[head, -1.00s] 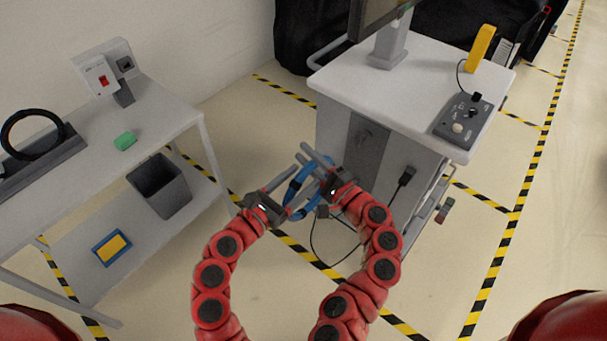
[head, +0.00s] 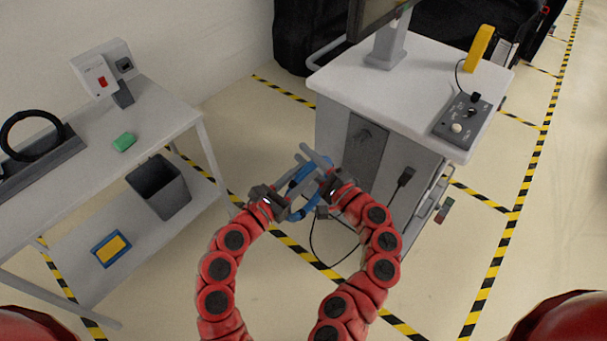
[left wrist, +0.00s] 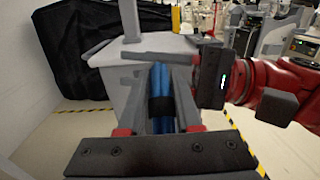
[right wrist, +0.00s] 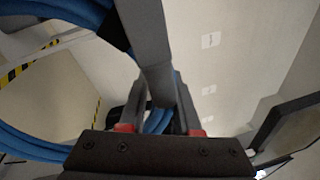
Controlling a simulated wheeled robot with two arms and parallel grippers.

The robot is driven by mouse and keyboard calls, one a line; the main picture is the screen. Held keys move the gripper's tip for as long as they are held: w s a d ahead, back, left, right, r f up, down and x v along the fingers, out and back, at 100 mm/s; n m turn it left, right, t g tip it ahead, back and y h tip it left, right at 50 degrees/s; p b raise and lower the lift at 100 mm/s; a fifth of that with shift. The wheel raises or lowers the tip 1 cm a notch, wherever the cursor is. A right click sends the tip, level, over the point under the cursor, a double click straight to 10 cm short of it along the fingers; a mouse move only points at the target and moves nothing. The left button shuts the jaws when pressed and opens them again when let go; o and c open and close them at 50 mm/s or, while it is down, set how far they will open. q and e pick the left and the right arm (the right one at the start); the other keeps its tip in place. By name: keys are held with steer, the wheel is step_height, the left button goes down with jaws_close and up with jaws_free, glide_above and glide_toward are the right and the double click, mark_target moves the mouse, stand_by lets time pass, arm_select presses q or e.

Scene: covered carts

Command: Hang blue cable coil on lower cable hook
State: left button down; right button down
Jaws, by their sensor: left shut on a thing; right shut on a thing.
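The blue cable coil (head: 296,211) is held in the air between my two grippers, in front of the grey cart. My left gripper (head: 290,194) is shut on its lower left part. The left wrist view shows blue strands (left wrist: 160,80) with a dark band between the fingers. My right gripper (head: 312,160) is shut on another part. In the right wrist view the coil (right wrist: 30,146) loops along the left side. A small dark fitting (head: 365,134) shows on the cart's dark panel. I cannot tell whether it is the lower cable hook.
The grey cart (head: 420,95) carries a control box (head: 468,120) and a monitor stand. A black plug (head: 405,177) and cable hang at its side.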

steer(key=c, duration=0.5)
jaws_free()
steer(key=shift+d, duration=0.1)
